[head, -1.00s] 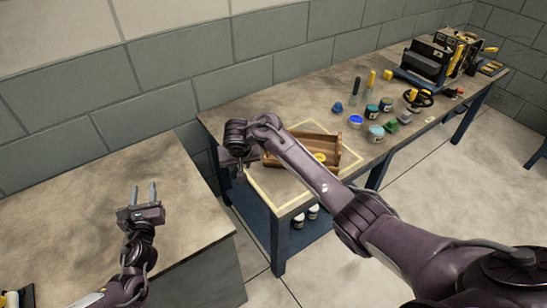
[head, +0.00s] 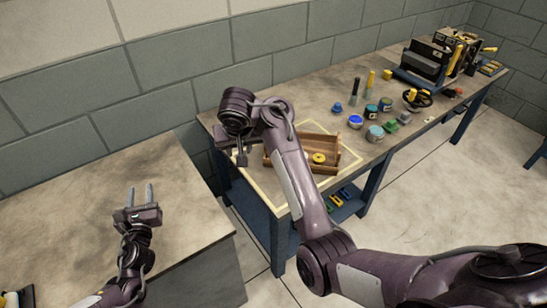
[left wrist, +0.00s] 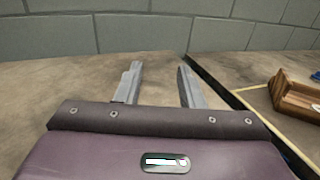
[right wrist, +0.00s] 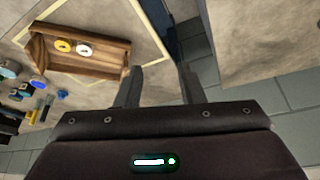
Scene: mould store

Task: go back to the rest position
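My left gripper (head: 141,190) is open and empty above the bare bench at the left. Its two fingers stand apart in the left wrist view (left wrist: 160,72). My right arm reaches across the middle of the head view, and its gripper (head: 242,158) points down near the left edge of the far workbench, beside a wooden box (head: 330,146). The right wrist view shows its fingers (right wrist: 160,72) apart with nothing between them. In that view the box (right wrist: 85,65) lies left of the fingers and holds a yellow ring (right wrist: 63,46) and a white ring (right wrist: 84,49).
The workbench (head: 345,98) carries several paint pots (head: 375,133), a black handwheel (head: 417,98) and a machine (head: 430,62) at the far end. Blue and yellow items (head: 340,198) lie on its lower shelf. The left bench (head: 75,205) is mostly clear. A block wall stands behind.

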